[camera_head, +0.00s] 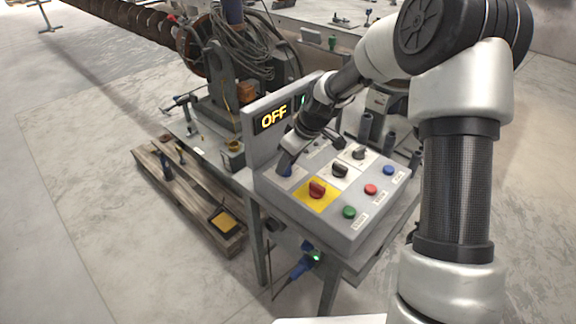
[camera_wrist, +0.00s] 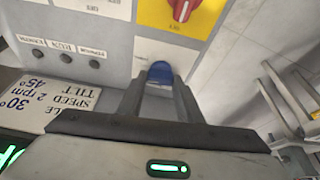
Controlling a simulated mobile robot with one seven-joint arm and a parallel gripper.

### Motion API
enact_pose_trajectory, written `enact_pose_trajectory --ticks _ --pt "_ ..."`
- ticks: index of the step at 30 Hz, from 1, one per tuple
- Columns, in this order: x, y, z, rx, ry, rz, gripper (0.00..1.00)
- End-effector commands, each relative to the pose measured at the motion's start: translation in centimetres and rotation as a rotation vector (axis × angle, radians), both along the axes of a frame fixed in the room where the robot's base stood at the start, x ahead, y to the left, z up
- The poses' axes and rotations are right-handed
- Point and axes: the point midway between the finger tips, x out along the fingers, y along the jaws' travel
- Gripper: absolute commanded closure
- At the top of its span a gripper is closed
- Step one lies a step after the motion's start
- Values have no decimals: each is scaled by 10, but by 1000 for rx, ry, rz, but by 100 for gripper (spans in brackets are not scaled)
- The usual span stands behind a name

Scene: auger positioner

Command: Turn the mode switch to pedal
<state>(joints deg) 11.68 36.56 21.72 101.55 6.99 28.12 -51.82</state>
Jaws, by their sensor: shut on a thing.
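The control panel (camera_head: 335,235) has several knobs on its sloping top. In the wrist view my gripper (camera_wrist: 161,84) is shut on a blue knob (camera_wrist: 160,70), with one finger on each side. The knob sits on a pale plate whose label I cannot read, so I cannot tell its setting or whether it is the mode switch. A red knob (camera_head: 317,188) on a yellow plate is beside it and also shows in the wrist view (camera_wrist: 183,9).
A display reading OFF (camera_head: 274,117) stands upright behind the knobs. Two dark knobs (camera_head: 339,170) (camera_head: 360,153) are to the right. Green (camera_head: 349,212), red (camera_head: 371,189) and blue (camera_head: 388,170) buttons line the near edge. A wooden pallet (camera_head: 190,205) lies on the floor at left.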

Motion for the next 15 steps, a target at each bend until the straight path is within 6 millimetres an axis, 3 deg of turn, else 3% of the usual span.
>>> enact_pose_trajectory --ticks 15 --pt "0 0 1 0 0 -108 90"
